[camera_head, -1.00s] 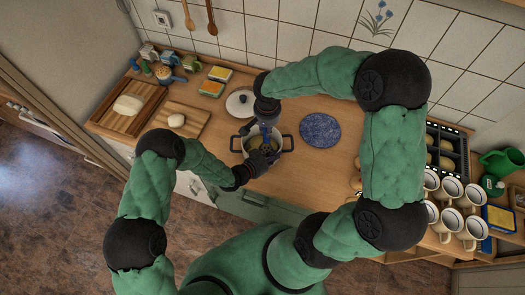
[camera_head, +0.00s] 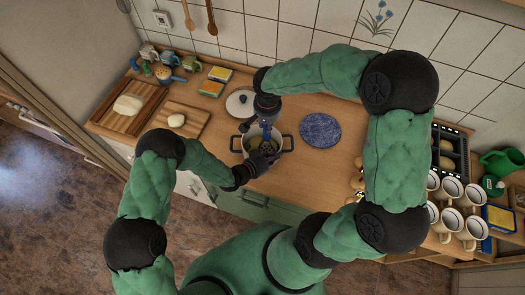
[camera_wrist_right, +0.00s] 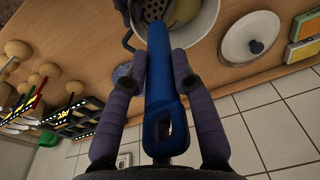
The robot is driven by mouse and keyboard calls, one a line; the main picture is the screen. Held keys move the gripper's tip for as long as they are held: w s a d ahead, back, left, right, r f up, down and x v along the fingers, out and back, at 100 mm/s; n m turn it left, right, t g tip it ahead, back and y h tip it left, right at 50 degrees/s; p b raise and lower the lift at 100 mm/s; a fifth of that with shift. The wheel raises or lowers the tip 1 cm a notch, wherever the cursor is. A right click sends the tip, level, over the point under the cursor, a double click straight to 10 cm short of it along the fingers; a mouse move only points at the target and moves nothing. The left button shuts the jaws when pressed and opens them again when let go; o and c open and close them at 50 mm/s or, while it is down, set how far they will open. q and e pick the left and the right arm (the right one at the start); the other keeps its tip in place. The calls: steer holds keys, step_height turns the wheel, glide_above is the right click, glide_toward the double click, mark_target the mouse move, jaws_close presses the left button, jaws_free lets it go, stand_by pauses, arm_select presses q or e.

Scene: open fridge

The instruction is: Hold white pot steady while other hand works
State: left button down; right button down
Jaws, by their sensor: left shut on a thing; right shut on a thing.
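The white pot (camera_head: 241,146) with dark side handles stands on the wooden counter in the head view; part of it shows at the top of the right wrist view (camera_wrist_right: 208,30). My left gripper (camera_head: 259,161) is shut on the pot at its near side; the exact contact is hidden. My right gripper (camera_head: 266,118) is above the far side of the pot, shut on a blue-handled tool (camera_wrist_right: 161,85). The tool's dark perforated head (camera_head: 268,148) is over or inside the pot. Something yellowish shows in the pot beside it.
A white lid (camera_head: 240,104) with a dark knob lies behind the pot. A blue speckled plate (camera_head: 320,130) lies to its right. Cutting boards (camera_head: 190,112) are at the left. White mugs (camera_head: 452,188) stand at the right. The counter right of the pot is mostly clear.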

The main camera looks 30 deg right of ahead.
steer(key=shift+r, duration=0.15)
steer(key=shift+r, duration=4.25)
arm_select(q)
steer(key=c, duration=1.2)
jaws_free()
steer(key=shift+c, duration=0.2)
steer(key=v, duration=1.2)
arm_select(e)
steer(key=shift+f, duration=0.1)
